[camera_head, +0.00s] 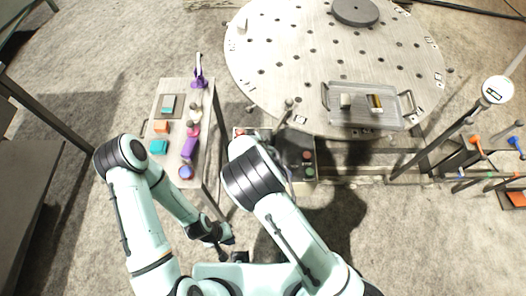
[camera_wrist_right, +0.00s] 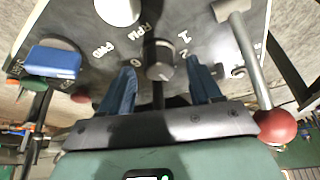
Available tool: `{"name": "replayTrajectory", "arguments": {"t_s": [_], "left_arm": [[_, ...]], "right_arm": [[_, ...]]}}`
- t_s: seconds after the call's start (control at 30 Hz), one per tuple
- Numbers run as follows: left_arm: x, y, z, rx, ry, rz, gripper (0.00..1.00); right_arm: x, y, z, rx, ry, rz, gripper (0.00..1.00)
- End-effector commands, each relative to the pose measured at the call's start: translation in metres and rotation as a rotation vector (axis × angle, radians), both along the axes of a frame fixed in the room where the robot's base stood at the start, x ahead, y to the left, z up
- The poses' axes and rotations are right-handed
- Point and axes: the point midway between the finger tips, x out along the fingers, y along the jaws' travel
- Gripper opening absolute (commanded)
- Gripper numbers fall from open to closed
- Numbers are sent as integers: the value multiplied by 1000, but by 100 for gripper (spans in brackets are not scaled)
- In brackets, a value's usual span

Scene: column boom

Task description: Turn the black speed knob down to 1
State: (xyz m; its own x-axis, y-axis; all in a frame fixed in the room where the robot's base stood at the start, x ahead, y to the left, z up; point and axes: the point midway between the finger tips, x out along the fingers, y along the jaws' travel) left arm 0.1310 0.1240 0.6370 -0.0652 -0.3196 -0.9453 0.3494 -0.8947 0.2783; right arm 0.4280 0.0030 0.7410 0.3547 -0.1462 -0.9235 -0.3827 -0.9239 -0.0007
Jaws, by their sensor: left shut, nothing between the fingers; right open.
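The black speed knob (camera_wrist_right: 160,60) sits on a dark panel (camera_wrist_right: 95,62) in the right wrist view, with "RPM" and the numerals 1, 2 and 6 printed around it. My right gripper (camera_wrist_right: 160,70) is open, its two blue fingers on either side of the knob with visible gaps. I cannot tell how far its tips are from the panel. In the head view the control box (camera_head: 308,155) is partly hidden by my right arm, which also hides the right gripper. My left gripper (camera_head: 226,240) is shut and empty, low beside the small table.
A blue switch (camera_wrist_right: 54,62) marked "FWD" and a lever with a red ball (camera_wrist_right: 275,126) flank the knob. The round perforated table (camera_head: 300,60) carries a metal tray (camera_head: 365,118). A small table (camera_head: 172,90) with several coloured items stands left.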

Motion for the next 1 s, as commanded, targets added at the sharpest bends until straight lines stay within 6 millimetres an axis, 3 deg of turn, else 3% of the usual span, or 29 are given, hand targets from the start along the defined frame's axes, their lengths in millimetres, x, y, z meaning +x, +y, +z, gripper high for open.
{"name": "replayTrajectory", "arguments": {"t_s": [0.33, 0.5, 0.77, 1.0], "left_arm": [[0, 0, 0, 0, 0, 0, 0], [0, 0, 0, 0, 0, 0, 0], [-2, 0, -2, 0, 2, 0, 0], [-11, 0, -16, 0, 12, 0, 0]], "right_arm": [[1, -1, -4, 0, 1, 0, 63], [1, -1, -4, 0, 1, 0, 9], [1, -1, -5, 1, 2, 15, 9], [0, -2, -6, 4, -1, 110, 9]]}}
